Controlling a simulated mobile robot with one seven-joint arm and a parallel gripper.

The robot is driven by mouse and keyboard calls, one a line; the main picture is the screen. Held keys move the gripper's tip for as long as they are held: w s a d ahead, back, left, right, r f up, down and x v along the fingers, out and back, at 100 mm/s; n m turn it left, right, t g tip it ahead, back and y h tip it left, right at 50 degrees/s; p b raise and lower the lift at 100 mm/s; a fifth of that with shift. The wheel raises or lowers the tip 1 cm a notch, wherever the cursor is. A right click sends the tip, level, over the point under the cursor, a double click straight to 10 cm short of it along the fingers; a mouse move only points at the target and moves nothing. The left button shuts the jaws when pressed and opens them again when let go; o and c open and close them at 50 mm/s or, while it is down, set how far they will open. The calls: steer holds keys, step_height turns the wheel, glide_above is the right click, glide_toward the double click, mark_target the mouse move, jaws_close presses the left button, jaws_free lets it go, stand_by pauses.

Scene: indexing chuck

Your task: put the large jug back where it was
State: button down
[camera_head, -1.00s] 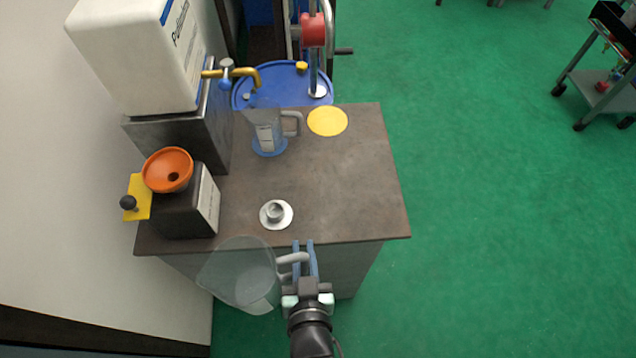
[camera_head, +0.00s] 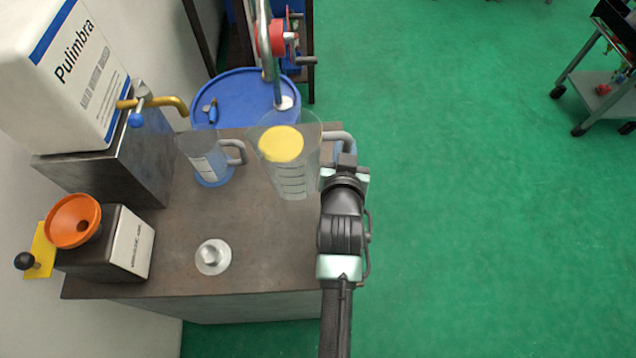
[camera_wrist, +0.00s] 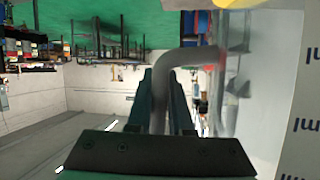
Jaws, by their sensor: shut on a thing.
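The large jug (camera_head: 290,183) is clear, with dark graduation marks and a grey handle. My gripper (camera_head: 342,150) is shut on that handle from the right, and the handle shows between the fingers in the wrist view (camera_wrist: 160,95). The jug appears upright, over the far right part of the bench (camera_head: 240,228). A yellow round mark (camera_head: 281,144) shows through the jug's clear wall. I cannot tell whether the jug's base touches the bench.
A white Pulimbra container (camera_head: 70,75) with a brass tap (camera_head: 165,103) sits on a dark stand at the left. A blue drum (camera_head: 243,95) with a red pump stands behind the bench.

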steer(key=shift+a+f, duration=0.1)
steer(key=shift+f, duration=4.5)
steer(key=shift+s, duration=0.1)
steer(key=shift+f, duration=0.15)
steer(key=c, duration=0.8)
jaws_free()
